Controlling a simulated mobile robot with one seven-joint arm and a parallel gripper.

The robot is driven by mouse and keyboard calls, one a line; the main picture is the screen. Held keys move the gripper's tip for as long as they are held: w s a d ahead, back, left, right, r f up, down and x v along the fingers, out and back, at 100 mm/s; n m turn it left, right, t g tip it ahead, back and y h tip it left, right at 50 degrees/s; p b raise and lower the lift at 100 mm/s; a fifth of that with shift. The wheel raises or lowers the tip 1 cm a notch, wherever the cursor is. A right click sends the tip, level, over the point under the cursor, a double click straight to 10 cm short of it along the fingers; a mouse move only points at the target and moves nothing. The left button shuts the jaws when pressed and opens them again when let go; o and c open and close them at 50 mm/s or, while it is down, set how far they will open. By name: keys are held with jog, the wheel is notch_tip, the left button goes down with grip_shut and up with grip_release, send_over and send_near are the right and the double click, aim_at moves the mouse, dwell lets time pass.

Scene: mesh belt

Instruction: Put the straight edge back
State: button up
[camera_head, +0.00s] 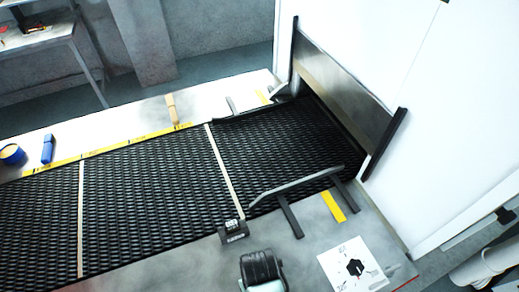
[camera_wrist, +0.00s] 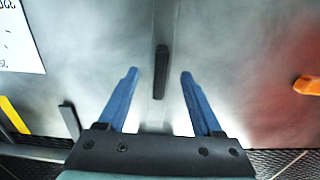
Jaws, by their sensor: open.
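My gripper (camera_wrist: 160,75) is open in the wrist view, with its two blue fingers spread apart and nothing clasped. A short dark bar (camera_wrist: 160,72) shows between the fingertips, on a grey metal strip (camera_wrist: 165,20) that barely stands out from the metal table. This looks like the straight edge with a handle, but I cannot be sure. How high the fingers are above it is unclear. In the head view my gripper (camera_head: 262,268) is a dark shape at the bottom, over the near ledge, and hides that spot.
The black mesh belt (camera_head: 150,190) has pale strips across it. A black block (camera_head: 233,231) stands at its near edge. A printed sheet (camera_head: 352,266), a yellow strip (camera_head: 333,206) and dark bars (camera_head: 290,215) lie to the right. An orange object (camera_wrist: 308,85) is at the wrist view's right.

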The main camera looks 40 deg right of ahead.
notch_tip(320, 180, up, 10)
jog(key=w+r+t+h, duration=0.2)
jog(key=w+r+t, duration=0.7)
jog(key=w+r, duration=0.85)
jog(key=w+a+r+n+t, duration=0.1)
jog(key=w+r+t, duration=0.2)
jog(key=r, duration=0.5)
jog(key=w+a+r+t, duration=0.1)
jog(key=w+r+t, duration=0.15)
jog(key=r, duration=0.45)
jog(key=s+a+r+t, duration=0.1)
jog(key=a+r+t, duration=0.15)
jog(key=r, duration=0.55)
jog(key=a+r+t, duration=0.2)
jog(key=r+t, duration=0.1)
jog(key=r, duration=0.6)
jog(key=s+a+r+t, duration=0.2)
jog(key=s+r, duration=0.3)
jog(key=r, duration=0.3)
jog(key=s+a+r+n+t+y, duration=0.1)
jog(key=s+a+r+t, duration=0.1)
jog(key=s+r+t, duration=0.3)
notch_tip(320, 180, up, 3)
jog(key=shift+s+a+r+y+b, duration=0.1)
jog(key=shift+s+a+y+b, duration=0.15)
jog(key=shift+b, duration=0.2)
jog(key=shift+n, duration=0.3)
notch_tip(320, 180, down, 10)
jog(key=b, duration=1)
jog(key=shift+w, duration=0.15)
